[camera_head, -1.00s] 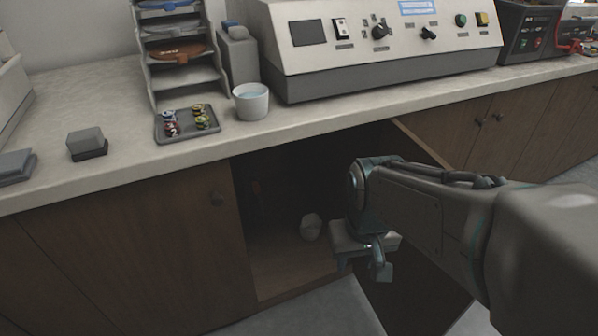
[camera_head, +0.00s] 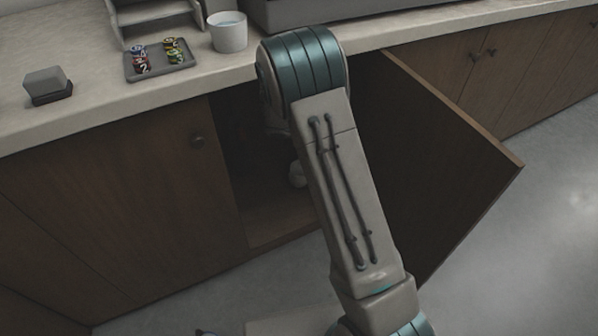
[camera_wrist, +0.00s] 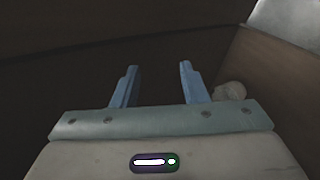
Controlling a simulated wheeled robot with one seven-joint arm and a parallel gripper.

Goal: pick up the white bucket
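A white bucket-shaped container (camera_head: 228,32) with a pale bluish top stands upright on the counter in the head view. A small whitish rounded object (camera_head: 297,174) lies on the floor of the open cabinet, partly hidden by my arm. A pale rounded object, probably the same one, shows just right of the right finger in the wrist view (camera_wrist: 231,90). My gripper (camera_wrist: 158,68) is open, with its two blue fingers apart and nothing visible between them. It points into the dark cabinet. In the head view my arm hides the gripper.
The cabinet door (camera_head: 440,150) stands open to the right of my arm. A closed door (camera_head: 120,200) is on the left. The counter (camera_head: 100,115) overhangs the opening. A grey tray (camera_head: 160,62) with small coloured pieces and a grey block (camera_head: 47,85) sit on it.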

